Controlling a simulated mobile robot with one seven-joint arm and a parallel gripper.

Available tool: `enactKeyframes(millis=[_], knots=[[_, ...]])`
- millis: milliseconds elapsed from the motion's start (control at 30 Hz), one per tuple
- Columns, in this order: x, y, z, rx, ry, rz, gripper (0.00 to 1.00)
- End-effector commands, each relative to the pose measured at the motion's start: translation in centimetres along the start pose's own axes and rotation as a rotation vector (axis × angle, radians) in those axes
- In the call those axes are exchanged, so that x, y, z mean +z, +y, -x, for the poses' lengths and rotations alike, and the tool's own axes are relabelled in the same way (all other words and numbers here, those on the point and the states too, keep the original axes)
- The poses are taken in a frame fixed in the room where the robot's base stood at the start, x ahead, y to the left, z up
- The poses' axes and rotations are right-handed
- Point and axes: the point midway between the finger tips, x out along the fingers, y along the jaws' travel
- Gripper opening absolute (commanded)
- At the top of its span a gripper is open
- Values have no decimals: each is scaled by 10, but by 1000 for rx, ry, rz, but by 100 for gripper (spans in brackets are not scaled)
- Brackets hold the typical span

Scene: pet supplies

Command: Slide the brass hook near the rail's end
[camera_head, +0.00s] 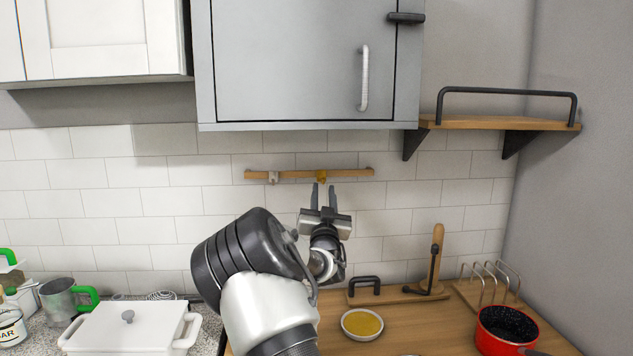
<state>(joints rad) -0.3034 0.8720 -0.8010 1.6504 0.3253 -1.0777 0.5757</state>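A wooden rail (345,172) is fixed across the white tiled wall, under the grey cabinet. The brass hook (321,176), a small yellow-gold piece, hangs on it slightly right of the rail's middle. A pale grey or whitish hook (273,177) hangs nearer the rail's left end. My gripper (323,188) points up toward the wall just below the brass hook. Its two dark fingers stand apart with a gap between them and nothing seen in it. Whether the fingertips touch the hook I cannot tell.
A grey cabinet (300,65) hangs above the rail, and a wooden shelf (500,123) with a black bar is at right. Below are a wooden counter (400,335), a bowl of yellow contents (362,324), a red pot (506,330) and a white lidded dish (130,328).

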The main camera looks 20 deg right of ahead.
Motion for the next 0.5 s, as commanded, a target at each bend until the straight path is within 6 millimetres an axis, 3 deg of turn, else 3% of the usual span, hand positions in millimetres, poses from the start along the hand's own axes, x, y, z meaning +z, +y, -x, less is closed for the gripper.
enactKeyframes(millis=[233,500], knots=[[0,0,-39,-1,-2,2,26],[1,0,-54,1,-3,0,26]])
